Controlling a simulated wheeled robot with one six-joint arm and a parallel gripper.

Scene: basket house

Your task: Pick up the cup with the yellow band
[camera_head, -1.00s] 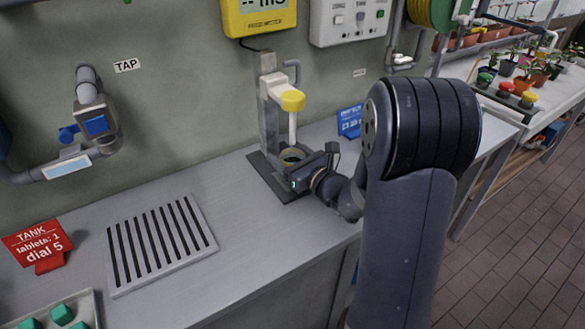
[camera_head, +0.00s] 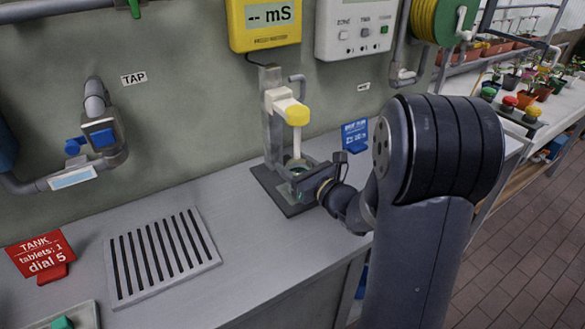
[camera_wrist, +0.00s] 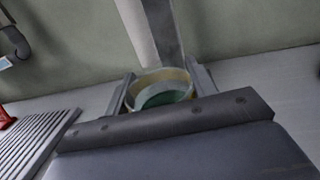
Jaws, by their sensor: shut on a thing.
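The cup with the yellow band (camera_wrist: 160,88) sits between my gripper's fingers in the wrist view, its open rim up and greenish inside. My gripper (camera_head: 298,180) is shut on it, beneath the probe stand with the yellow cap (camera_head: 297,115). In the wrist view the fingers of my gripper (camera_wrist: 160,90) lie on either side of the cup. In the head view the gripper hides most of the cup. The white probe hangs just above or behind the cup; I cannot tell whether its tip is inside it.
The stand's dark base plate (camera_head: 280,195) is on the grey counter. A slatted drain grid (camera_head: 160,255), a red tank sign (camera_head: 42,255) and a tray (camera_head: 60,320) are at left. A blue sign (camera_head: 354,135) stands behind my gripper. The counter between grid and stand is clear.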

